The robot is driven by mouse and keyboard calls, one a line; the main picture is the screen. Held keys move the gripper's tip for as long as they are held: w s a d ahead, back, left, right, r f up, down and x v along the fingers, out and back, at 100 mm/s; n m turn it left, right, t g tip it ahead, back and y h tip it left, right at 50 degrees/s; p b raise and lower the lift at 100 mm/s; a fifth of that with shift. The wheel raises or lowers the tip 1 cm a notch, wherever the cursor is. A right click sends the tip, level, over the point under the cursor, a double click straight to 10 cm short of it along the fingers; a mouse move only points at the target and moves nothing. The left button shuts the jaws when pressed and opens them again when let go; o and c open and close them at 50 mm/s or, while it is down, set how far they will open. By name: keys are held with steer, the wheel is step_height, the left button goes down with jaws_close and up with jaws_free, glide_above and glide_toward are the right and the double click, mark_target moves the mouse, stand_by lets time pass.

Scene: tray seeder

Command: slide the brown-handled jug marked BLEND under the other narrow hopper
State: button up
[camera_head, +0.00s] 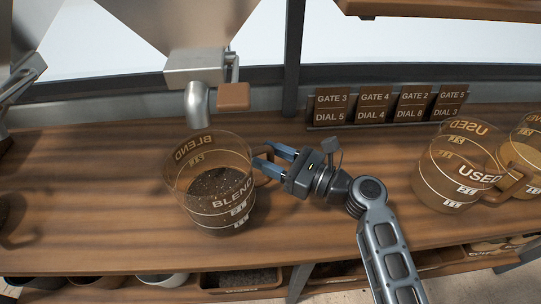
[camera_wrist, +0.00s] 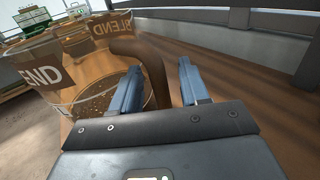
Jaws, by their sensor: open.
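The brown-tinted clear jug marked BLEND (camera_head: 215,199) stands upright on the wooden bench, with dark speckled material inside. Its brown handle (camera_head: 262,168) faces right, toward my gripper (camera_head: 268,161). My gripper is open, with its blue-grey fingers at the handle; the handle shows between or just behind the fingertips. In the wrist view the jug (camera_wrist: 60,85) fills the left side, and my open fingers (camera_wrist: 157,85) reach toward it. A narrow hopper's metal spout (camera_head: 199,104) hangs just above and behind the jug. Another hopper (camera_head: 22,73) shows partly at the left edge.
Jugs marked USED (camera_head: 447,180) stand at the right. Cards with gate and dial numbers (camera_head: 368,107) stand in a rack (camera_head: 390,122) along the back of the bench. A dark post (camera_head: 291,60) rises behind. The bench (camera_head: 120,160) left of the BLEND jug is mostly clear.

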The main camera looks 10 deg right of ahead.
steer(key=shift+o, duration=0.5)
steer(key=v, duration=0.7)
steer(key=shift+s+d+b, duration=0.25)
steer(key=shift+d+b, duration=0.05)
steer(key=shift+b, duration=0.15)
steer(key=shift+d, duration=0.1)
